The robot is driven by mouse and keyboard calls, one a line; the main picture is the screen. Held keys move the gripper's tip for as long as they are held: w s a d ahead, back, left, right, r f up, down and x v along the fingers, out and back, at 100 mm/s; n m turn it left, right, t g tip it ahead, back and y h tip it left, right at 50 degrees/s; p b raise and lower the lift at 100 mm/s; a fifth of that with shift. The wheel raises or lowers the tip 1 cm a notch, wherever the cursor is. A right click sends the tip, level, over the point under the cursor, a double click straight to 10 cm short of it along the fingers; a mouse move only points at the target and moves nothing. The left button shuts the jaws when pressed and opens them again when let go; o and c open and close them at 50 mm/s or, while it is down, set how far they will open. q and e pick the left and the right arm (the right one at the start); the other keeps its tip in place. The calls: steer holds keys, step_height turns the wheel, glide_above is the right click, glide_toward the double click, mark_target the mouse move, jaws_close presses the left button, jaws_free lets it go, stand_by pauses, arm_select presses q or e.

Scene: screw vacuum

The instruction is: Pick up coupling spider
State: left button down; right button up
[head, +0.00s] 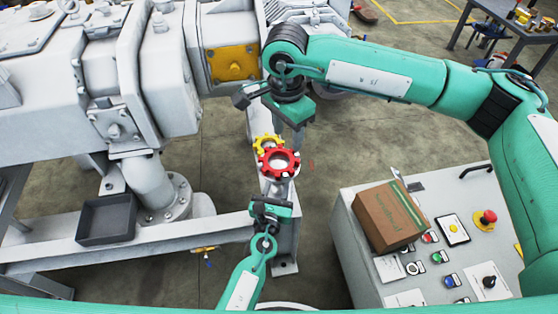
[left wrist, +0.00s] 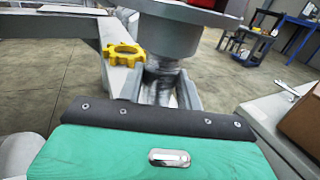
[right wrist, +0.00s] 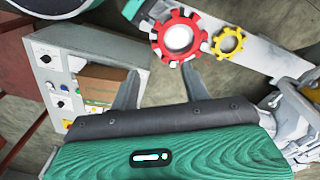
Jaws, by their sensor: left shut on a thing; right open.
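A red toothed ring, a coupling spider (head: 267,169), sits on a grey coupling hub with pale jaws between its teeth. The red spider also shows in the right wrist view (right wrist: 161,38). A yellow spider (head: 259,143) lies just behind it on the grey beam; it shows in the left wrist view (left wrist: 124,57). My left gripper (head: 270,203) is shut on the shaft of the grey hub (left wrist: 177,35), holding it upright. My right gripper (head: 289,128) is open and empty above and behind the spiders, fingers pointing down. In the right wrist view its fingers (right wrist: 161,72) are apart.
A control box (head: 345,250) with buttons and a brown carton (head: 390,217) stands at the right. A large grey machine (head: 80,80) fills the left. A dark empty tray (head: 107,220) sits on the frame at lower left.

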mark_target(290, 169)
steer(key=f, duration=0.7)
steer(key=d+f, duration=0.1)
steer(key=f, duration=0.3)
steer(key=shift+s+f, duration=0.1)
steer(key=shift+f, duration=0.15)
jaws_close()
